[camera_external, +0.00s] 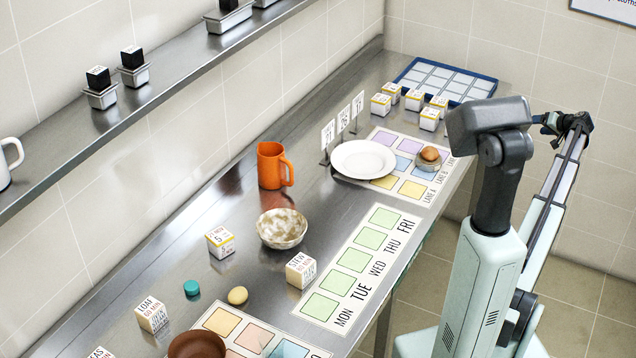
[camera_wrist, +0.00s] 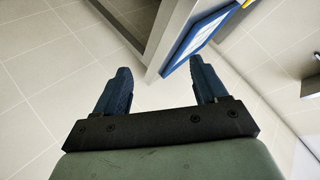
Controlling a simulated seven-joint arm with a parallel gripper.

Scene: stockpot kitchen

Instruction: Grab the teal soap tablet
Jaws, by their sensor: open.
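The teal soap tablet (camera_external: 191,287) is a small round disc. It lies flat on the steel counter in the lower left of the external view, between a labelled block and a yellow round piece. My gripper (camera_external: 553,124) is far from it, out past the counter's right edge, in the upper right of the external view. In the wrist view my gripper (camera_wrist: 160,88) has its two blue fingers wide apart with nothing between them. The soap tablet does not show in the wrist view.
Near the tablet are the yellow round piece (camera_external: 238,295), a LOAF block (camera_external: 152,315), another block (camera_external: 220,242) and a brown bowl (camera_external: 197,345). A speckled bowl (camera_external: 282,228) and an orange jug (camera_external: 273,166) stand farther back. A wall shelf (camera_external: 170,75) runs above the counter's left side.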

